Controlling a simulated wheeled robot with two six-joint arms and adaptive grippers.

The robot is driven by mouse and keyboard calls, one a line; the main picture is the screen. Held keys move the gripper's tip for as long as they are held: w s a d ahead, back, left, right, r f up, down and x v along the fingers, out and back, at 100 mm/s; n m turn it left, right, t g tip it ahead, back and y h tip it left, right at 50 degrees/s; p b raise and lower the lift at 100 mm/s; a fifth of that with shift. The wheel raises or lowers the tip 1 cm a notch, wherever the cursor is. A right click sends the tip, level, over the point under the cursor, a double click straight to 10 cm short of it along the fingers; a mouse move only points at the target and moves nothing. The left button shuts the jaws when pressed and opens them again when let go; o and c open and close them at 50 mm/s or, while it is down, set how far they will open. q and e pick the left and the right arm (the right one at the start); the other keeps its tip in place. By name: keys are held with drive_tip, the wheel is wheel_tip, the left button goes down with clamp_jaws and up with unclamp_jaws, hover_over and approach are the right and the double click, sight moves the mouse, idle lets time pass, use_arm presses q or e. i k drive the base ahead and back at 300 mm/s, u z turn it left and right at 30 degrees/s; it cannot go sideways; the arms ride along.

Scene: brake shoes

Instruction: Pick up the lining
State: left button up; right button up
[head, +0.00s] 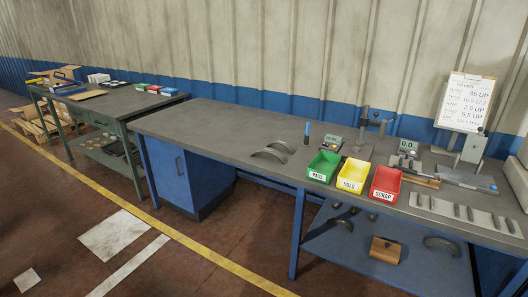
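Two curved dark grey pieces lie close together on the grey workbench top (225,128), left of the coloured bins. The nearer one (268,154) and the farther one (281,146) look like brake shoes or linings; I cannot tell which from here. Another curved piece (441,243) lies on the lower blue shelf. Neither of my grippers is in view.
A green PASS bin (323,168), yellow HOLD bin (353,175) and red SCRAP bin (385,184) line the front edge. A pale strip with several dark pieces (460,216) lies right. The bench's left half is clear.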

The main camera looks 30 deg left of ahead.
sight(273, 152)
drive_tip(key=u, duration=0.6)
drive_tip(key=i, duration=0.6)
drive_tip(key=u, duration=0.95)
drive_tip(key=i, duration=1.25)
drive_tip(key=z, duration=0.45)
drive_tip(key=i, duration=0.85)
drive_tip(key=z, duration=0.6)
